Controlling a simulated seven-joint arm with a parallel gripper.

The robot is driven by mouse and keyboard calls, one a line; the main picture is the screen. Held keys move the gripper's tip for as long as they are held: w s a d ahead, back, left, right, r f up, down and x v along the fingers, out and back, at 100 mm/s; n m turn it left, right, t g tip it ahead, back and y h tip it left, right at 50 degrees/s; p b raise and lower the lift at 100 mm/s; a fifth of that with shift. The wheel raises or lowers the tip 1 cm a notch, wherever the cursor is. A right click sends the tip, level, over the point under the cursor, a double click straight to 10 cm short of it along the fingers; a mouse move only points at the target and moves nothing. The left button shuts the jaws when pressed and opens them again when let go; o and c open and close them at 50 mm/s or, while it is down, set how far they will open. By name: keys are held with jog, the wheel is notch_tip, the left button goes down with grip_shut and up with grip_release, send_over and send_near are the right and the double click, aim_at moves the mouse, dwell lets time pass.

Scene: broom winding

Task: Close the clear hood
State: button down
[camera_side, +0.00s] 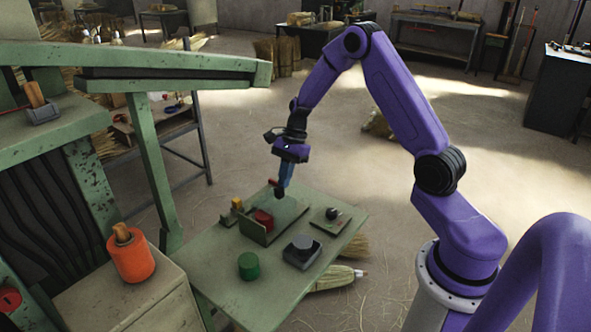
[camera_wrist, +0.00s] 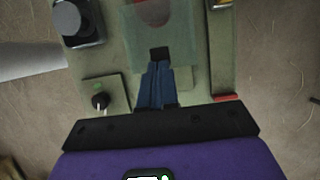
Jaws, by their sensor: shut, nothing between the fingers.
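The clear hood (camera_wrist: 180,50) is a pale green, see-through panel in the wrist view. A red rounded thing (camera_wrist: 152,12) shows through it; in the side view it is a red part (camera_side: 264,218) behind an upright green plate (camera_side: 250,230). In the side view the hood is faint, and its angle is hard to tell. My gripper (camera_side: 280,191) points down over the far side of the table. In the wrist view its blue fingers (camera_wrist: 160,55) are together with dark tips, over the hood's near edge. I cannot tell whether they touch it.
On the green table (camera_side: 205,262) stand a green cylinder (camera_side: 248,266), a grey block with a dark top (camera_side: 302,250), and a black knob on a plate (camera_side: 332,214). A yellow part (camera_side: 237,203) is left of the red one. A green machine frame (camera_side: 150,165) rises at left.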

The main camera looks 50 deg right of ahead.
aim_at(277, 200)
jog(key=a, duration=0.4)
jog(key=shift+a, duration=0.1)
